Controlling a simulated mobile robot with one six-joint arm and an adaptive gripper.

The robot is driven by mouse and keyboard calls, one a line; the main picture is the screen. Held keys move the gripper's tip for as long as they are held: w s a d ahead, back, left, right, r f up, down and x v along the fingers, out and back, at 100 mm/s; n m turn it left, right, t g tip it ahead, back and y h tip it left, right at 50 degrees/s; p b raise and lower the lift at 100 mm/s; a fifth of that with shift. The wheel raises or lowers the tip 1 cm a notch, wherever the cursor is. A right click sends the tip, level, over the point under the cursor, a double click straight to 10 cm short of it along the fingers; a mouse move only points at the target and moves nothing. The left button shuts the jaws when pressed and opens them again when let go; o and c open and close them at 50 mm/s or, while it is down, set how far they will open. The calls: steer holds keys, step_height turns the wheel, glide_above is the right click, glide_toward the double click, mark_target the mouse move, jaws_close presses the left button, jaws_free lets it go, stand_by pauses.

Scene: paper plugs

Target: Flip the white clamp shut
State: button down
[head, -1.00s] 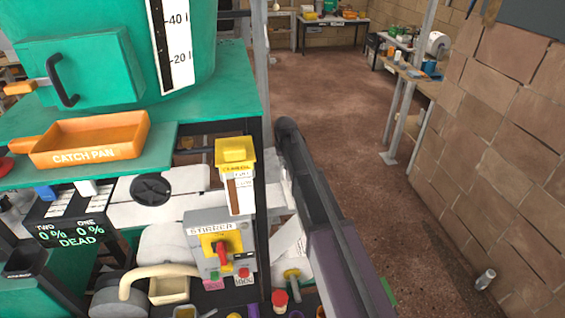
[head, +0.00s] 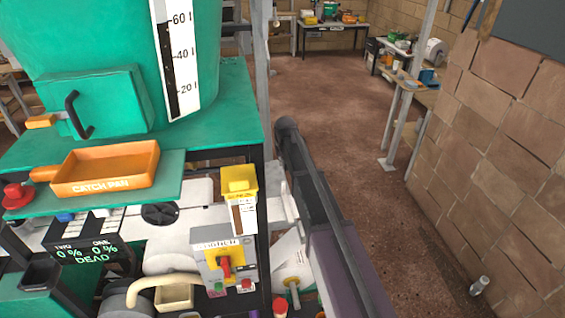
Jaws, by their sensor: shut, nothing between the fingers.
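What may be the white clamp is a small white piece (head: 101,212), partly hidden under the front edge of the green shelf. A blue piece (head: 66,217) sits to its left, above the dark display panel (head: 88,248) reading 0 %. The white piece is too small and too covered to tell whether it is open or shut. My gripper is not in view.
The orange catch pan (head: 105,170) sits on the green shelf (head: 165,190) above the panel. A red knob (head: 17,195) is at the left. A grey switch box (head: 222,262) and yellow-topped holder (head: 239,181) stand at the right. The brown floor (head: 335,80) beyond is open.

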steer(key=shift+w+p+v, duration=0.25)
steer(key=shift+p+v, duration=0.85)
steer(key=shift+v, duration=0.15)
steer(key=shift+w+p+v, duration=0.25)
steer(key=shift+p+v, duration=0.85)
steer(key=shift+v, duration=0.15)
steer(key=shift+a+r, duration=0.1)
steer(key=shift+r, duration=0.05)
steer(key=s+d+f+g+b, duration=0.1)
steer(key=s+d+f+b, duration=0.2)
steer(key=s, duration=0.7)
steer(key=s+d+f+m+g+b, duration=0.1)
steer(key=s+d+f+b, duration=0.3)
steer(key=s, duration=0.7)
steer(key=s+d+f+b, duration=0.4)
steer(key=s+f+b, duration=0.3)
steer(key=s, duration=0.4)
steer(key=shift+s+f+g, duration=0.25)
steer(key=shift+f+g, duration=0.1)
steer(key=shift+g, duration=0.05)
